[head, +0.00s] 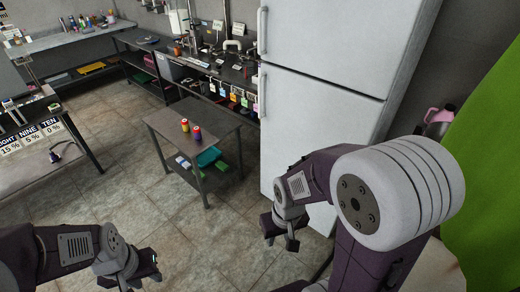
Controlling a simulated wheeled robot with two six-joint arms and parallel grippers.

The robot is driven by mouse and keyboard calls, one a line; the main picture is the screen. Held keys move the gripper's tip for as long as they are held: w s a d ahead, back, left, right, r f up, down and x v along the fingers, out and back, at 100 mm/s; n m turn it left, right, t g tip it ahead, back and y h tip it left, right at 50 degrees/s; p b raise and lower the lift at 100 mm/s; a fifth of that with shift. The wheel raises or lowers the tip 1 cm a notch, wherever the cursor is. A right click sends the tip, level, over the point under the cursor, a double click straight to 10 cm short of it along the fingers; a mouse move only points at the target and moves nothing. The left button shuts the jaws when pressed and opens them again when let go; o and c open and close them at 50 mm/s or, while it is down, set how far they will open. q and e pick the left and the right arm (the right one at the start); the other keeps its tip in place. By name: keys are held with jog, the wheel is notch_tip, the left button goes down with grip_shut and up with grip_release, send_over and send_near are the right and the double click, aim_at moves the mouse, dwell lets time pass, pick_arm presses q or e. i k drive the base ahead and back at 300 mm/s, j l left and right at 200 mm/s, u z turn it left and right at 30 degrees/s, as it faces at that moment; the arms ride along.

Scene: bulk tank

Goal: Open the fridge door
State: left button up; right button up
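The white fridge (320,120) stands upright at the centre right, with an upper door (335,35) and a taller lower door (315,130). Both doors look shut. A vertical handle (263,30) is on the left edge of the upper door, and another handle (263,95) is on the left edge of the lower door. My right gripper (280,236) is open and empty, in front of the fridge's lower part and apart from both handles. My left gripper (132,277) is at the bottom left, far from the fridge, and looks open and empty. My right arm hides the fridge's lower right part.
A small dark table (190,115) with two small colourful items stands left of the fridge. A long workbench (205,65) with tools runs along the back wall. Green cloth (490,150) hangs at the right. Tiled floor (130,190) is clear.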

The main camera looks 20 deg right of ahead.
aim_at(301, 115)
jog(key=i+l+u, duration=0.1)
jog(key=i+l, duration=0.2)
jog(key=i, duration=0.25)
jog(key=i+l, duration=0.35)
jog(key=i, duration=0.25)
jog(key=i+l+u, duration=0.15)
jog(key=i+l, duration=0.2)
jog(key=i, duration=0.2)
